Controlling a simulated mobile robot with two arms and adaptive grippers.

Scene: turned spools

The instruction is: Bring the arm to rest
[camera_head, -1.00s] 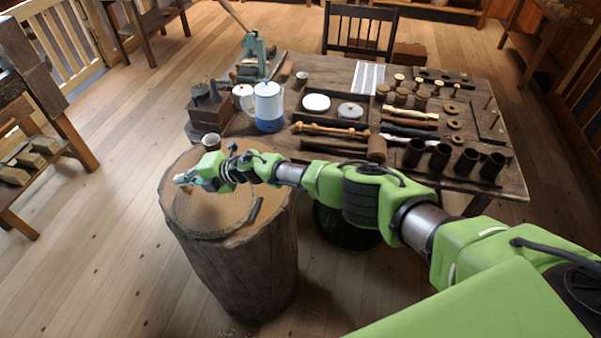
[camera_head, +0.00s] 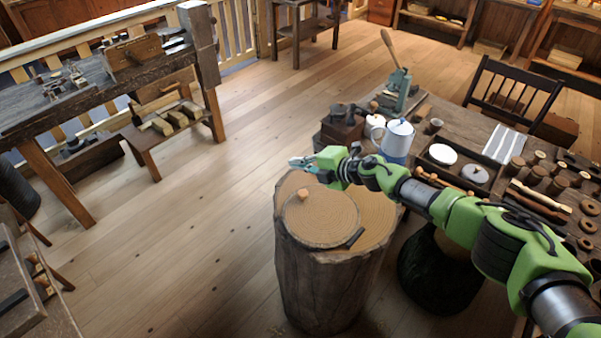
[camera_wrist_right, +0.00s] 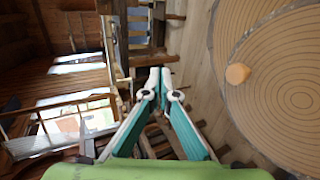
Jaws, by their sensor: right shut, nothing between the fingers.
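My right arm comes in from the lower right in the head view. Its gripper (camera_head: 303,163) is above the far left edge of the tree-stump block (camera_head: 318,285). In the right wrist view the gripper's two teal fingers (camera_wrist_right: 155,80) meet at their tips with nothing between them. A small wooden piece (camera_head: 303,195) sits on the round board on the stump, apart from the gripper. It also shows in the right wrist view (camera_wrist_right: 238,73). My left gripper does not show.
A dark bar (camera_head: 354,238) lies on the stump's near right. Behind stands the crowded worktable (camera_head: 432,133) with a white and blue pot (camera_head: 397,140), lidded dishes and turned pieces. A bench (camera_head: 95,85) stands at the left. The floor between is clear.

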